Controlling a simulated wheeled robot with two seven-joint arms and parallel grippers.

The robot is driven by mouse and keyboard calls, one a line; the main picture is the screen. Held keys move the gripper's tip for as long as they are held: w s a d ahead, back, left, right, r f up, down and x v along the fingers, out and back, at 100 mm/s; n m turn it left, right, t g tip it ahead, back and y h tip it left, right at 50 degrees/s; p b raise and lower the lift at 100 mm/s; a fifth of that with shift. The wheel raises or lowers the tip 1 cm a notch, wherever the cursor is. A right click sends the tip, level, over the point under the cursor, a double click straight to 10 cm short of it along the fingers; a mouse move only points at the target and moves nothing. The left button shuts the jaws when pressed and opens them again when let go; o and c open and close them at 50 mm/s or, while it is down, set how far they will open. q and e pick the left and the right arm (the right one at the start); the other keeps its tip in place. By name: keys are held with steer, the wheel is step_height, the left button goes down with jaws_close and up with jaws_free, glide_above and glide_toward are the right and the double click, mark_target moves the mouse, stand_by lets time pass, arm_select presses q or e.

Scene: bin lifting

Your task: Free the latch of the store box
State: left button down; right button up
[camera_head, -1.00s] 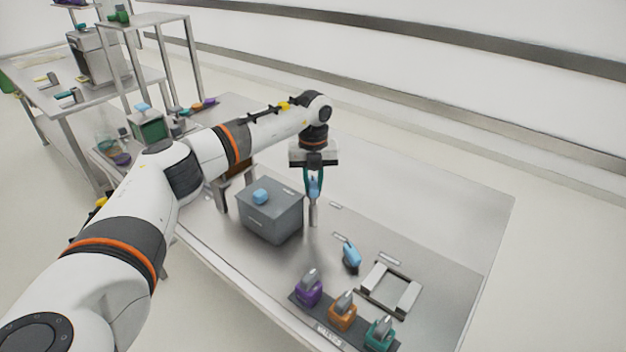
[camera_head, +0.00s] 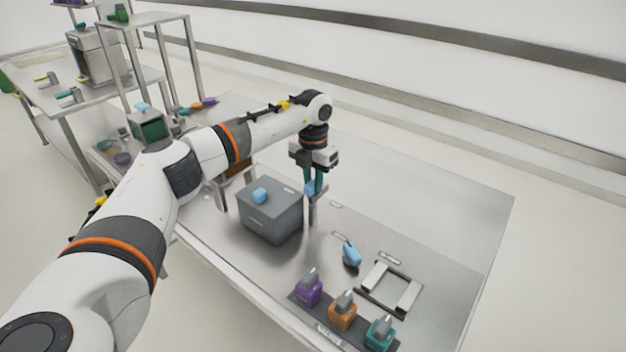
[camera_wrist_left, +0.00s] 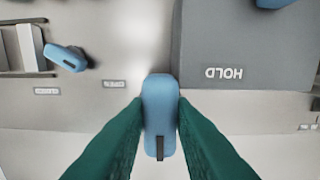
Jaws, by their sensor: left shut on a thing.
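The store box seems to be the grey box (camera_head: 270,213) with a blue knob (camera_head: 260,195) on its lid. In the left wrist view its grey top (camera_wrist_left: 245,40) is at upper right, with the word HOLD upside down. A blue handle (camera_wrist_left: 159,100) stands on a grey post (camera_head: 313,214) just right of the box; whether it is the box's latch I cannot tell for sure. My left gripper (camera_head: 314,187) points down, its teal fingers shut on this handle from both sides. My right gripper is out of view.
A second blue handle (camera_head: 351,254) lies farther right, beside a grey frame with pale bars (camera_head: 391,288). Purple, orange (camera_head: 342,316) and teal valves stand in a row at the table's front. The table's right rear (camera_head: 430,200) is bare. Shelves (camera_head: 150,20) stand at left.

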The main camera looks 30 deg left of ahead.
mark_target(313, 183)
arm_select(q)
steer(key=shift+r, duration=0.15)
stand_by(0.4)
steer(key=c, duration=1.2)
jaws_free()
steer(key=shift+c, duration=0.2)
step_height(313, 183, up, 12)
steer(key=b, duration=0.2)
steer(key=shift+s, duration=0.1)
